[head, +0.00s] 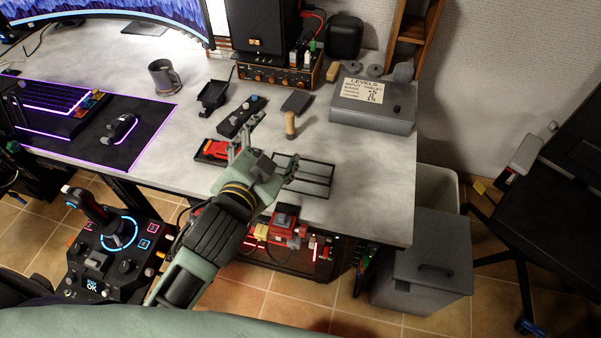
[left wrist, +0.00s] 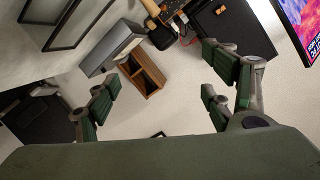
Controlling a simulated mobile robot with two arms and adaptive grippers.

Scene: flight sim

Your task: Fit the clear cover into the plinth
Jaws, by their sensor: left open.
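A dark-framed clear piece (head: 318,182), which looks like the clear cover, lies near the table's front edge. Its dark bars also show at the upper left of the left wrist view (left wrist: 88,28). A small black base with a red model car on it (head: 213,149), perhaps the plinth, lies left of it, partly hidden by my gripper. My left gripper (head: 266,148) is open and empty between the two, over the table. In the left wrist view its fingers (left wrist: 163,90) are spread wide with nothing between them. My right gripper is in neither view.
A grey box with a LEVELS note (head: 372,105) stands at the back right. A wooden-handled tool (head: 290,124), a black knob panel (head: 241,116) and a mug (head: 165,77) stand farther back. The table's right front corner is clear.

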